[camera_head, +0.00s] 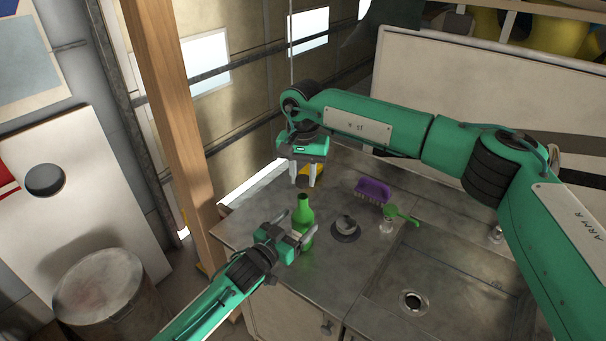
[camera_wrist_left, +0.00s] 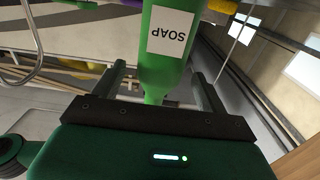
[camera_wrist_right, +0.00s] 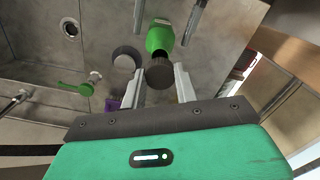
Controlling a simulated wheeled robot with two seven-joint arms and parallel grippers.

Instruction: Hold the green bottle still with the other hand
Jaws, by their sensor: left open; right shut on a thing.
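The green bottle (camera_head: 304,217) stands upright near the left end of the metal counter. Its white label reads SOAP in the left wrist view, where the bottle (camera_wrist_left: 160,70) is between my left fingers. My left gripper (camera_head: 295,238) is open, with a finger on either side of the bottle; I cannot tell if either touches it. My right gripper (camera_head: 304,184) points down above the bottle. It is shut on a dark round piece, perhaps a cap (camera_wrist_right: 159,75), clearest in the right wrist view. The bottle (camera_wrist_right: 160,38) shows beyond that piece.
A dark round piece with a knob (camera_head: 345,228) sits right of the bottle. Behind it is a purple brush (camera_head: 374,190); a green scoop-like item (camera_head: 400,214) is further right. A sink with a drain (camera_head: 413,302) fills the front right. A wooden post (camera_head: 170,110) stands left of the counter.

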